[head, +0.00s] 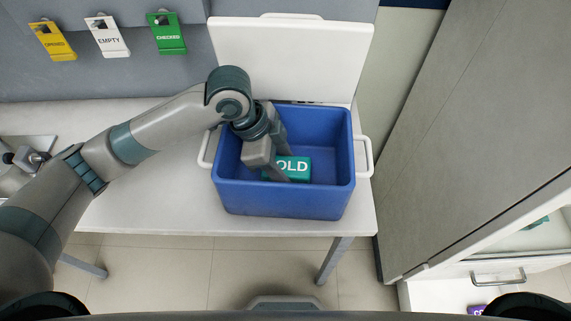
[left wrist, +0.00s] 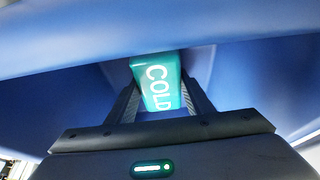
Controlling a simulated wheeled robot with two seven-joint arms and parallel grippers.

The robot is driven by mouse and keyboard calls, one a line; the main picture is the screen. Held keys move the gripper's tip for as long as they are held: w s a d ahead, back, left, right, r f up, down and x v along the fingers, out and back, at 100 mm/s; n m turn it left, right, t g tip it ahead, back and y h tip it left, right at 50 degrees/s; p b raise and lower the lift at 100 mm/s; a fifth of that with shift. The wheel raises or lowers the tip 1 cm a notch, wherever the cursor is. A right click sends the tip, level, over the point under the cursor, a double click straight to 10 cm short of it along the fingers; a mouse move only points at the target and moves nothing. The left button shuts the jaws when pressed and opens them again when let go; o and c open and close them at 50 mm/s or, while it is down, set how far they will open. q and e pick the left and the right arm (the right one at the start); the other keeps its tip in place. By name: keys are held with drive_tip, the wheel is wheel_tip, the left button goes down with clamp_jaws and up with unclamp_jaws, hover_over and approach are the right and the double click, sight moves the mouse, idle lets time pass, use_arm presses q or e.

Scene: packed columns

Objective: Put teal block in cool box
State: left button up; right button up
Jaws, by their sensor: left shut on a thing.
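The teal block (head: 298,166), with white lettering reading COLD in the left wrist view (left wrist: 158,82), is inside the blue cool box (head: 282,202). The box stands on the white table with its white lid (head: 292,55) open and upright behind it. My left gripper (head: 281,167) reaches down into the box and is shut on the block, with a finger on each side of it in the left wrist view. Whether the block touches the box floor is hard to tell. My right gripper is not in view.
The white table (head: 135,207) is clear left of the box, with a metal fixture (head: 30,158) at its far left. Yellow, white and green tags (head: 108,38) hang on the wall. A grey cabinet (head: 470,130) stands close on the right, above a drawer with a handle (head: 498,278).

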use_arm(q)
drive_tip(key=shift+f, duration=0.1)
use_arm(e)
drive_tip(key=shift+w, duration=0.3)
use_arm(q)
drive_tip(key=o, duration=1.3)
drive_tip(key=shift+c, duration=0.2)
drive_tip(key=shift+a+r, duration=0.1)
drive_tip(key=shift+r, duration=0.35)
drive_tip(key=b+v, duration=0.1)
drive_tip(key=v, duration=0.9)
drive_tip(key=shift+a, duration=0.1)
drive_tip(key=shift+a+r, duration=0.2)
drive_tip(key=shift+r, duration=0.4)
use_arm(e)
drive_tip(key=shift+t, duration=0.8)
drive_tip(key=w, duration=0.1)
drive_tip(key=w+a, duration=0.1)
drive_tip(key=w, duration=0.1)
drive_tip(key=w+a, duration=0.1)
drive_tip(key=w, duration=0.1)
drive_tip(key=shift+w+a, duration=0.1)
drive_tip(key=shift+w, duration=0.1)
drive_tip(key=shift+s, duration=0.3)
